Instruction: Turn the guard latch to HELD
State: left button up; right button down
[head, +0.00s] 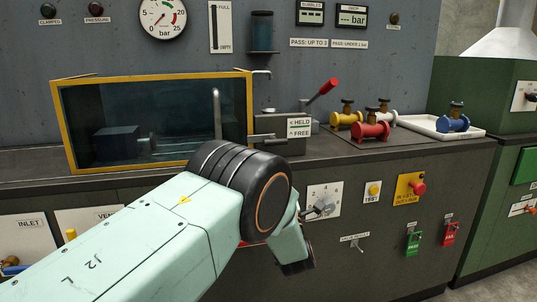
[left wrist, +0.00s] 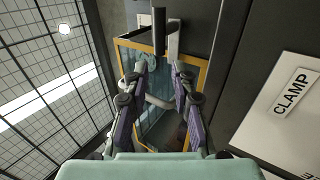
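The yellow-framed glass guard (head: 66,130) stands closed-looking on the bench at left in the head view. At its right edge is a small metal bar (head: 262,137), which looks like the latch, lying roughly level beside the HELD/FREE label (head: 299,127). I cannot tell which word it points to. I see nothing held. My right gripper is out of view.
A red-gripped lever (head: 328,86) rises behind the HELD/FREE label. Yellow, red and white spools (head: 371,131) stand to its right, and a blue spool sits in a white tray (head: 434,133). A CLAMP plate (left wrist: 288,110) is at right in the left wrist view.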

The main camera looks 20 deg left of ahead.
pick_arm(q)
jog(key=v, duration=0.3)
jog(key=shift+s+d+f, duration=0.15)
jog(key=shift+s+f, duration=0.05)
jog(key=shift+s, duration=0.05)
